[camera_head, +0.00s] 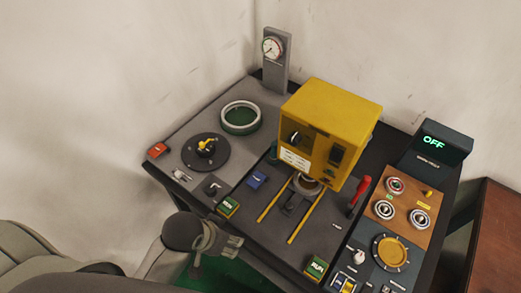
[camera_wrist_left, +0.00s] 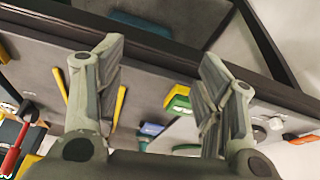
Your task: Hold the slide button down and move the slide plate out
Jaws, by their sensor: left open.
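My left gripper (camera_head: 230,245) is open and empty by the table's near-left edge; its two spread fingers also show in the left wrist view (camera_wrist_left: 160,62). A green button (camera_head: 228,207) sits near that edge and appears between the fingers in the wrist view (camera_wrist_left: 178,97), apart from them. Another green button (camera_head: 316,268) stands farther right. A blue button (camera_head: 257,179) lies left of the two yellow rails (camera_head: 275,199). The dark slide plate (camera_head: 294,203) appears between the rails, partly under the yellow machine. I cannot tell which button is the slide button. My right gripper is not in view.
The yellow machine housing (camera_head: 330,125) stands over the rails' far end. A red lever (camera_head: 360,190) rises to their right. A dark turntable (camera_head: 205,152) and green ring (camera_head: 240,117) are at left. An orange panel (camera_head: 403,205) with rings is at right.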

